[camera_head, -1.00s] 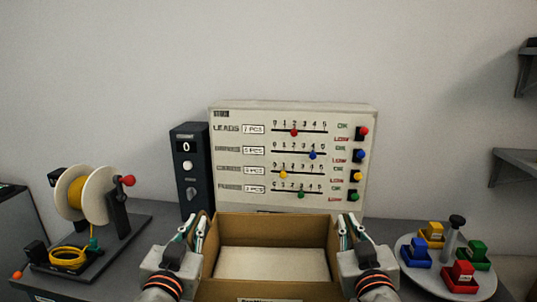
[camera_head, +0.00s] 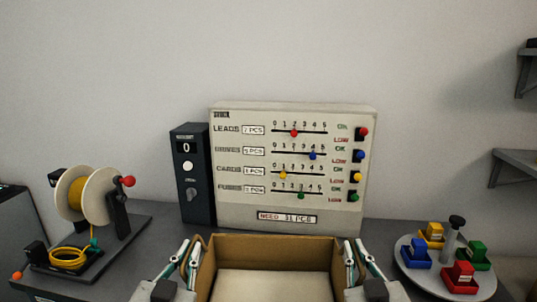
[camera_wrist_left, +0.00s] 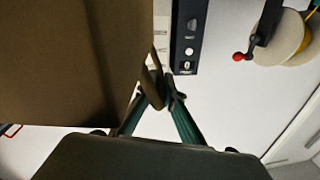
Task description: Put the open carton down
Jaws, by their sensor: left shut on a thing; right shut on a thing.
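The open carton (camera_head: 272,250) is a brown box with its top open, at the bottom middle of the head view. A pale flat surface shows inside it, and its lower part is cut off by the frame. My left gripper (camera_head: 196,252) is shut on the carton's left wall, and my right gripper (camera_head: 350,256) is shut on its right wall. In the left wrist view the left fingers (camera_wrist_left: 157,92) meet at the edge of the brown carton wall (camera_wrist_left: 75,65). The carton's underside is hidden, so I cannot tell whether it touches anything.
A grey table (camera_head: 140,245) runs behind the carton. A stock board (camera_head: 290,195) and a dark counter box (camera_head: 193,207) stand at the back. A yellow wire spool (camera_head: 78,193) is at left. A round tray (camera_head: 420,278) with coloured blocks is at right.

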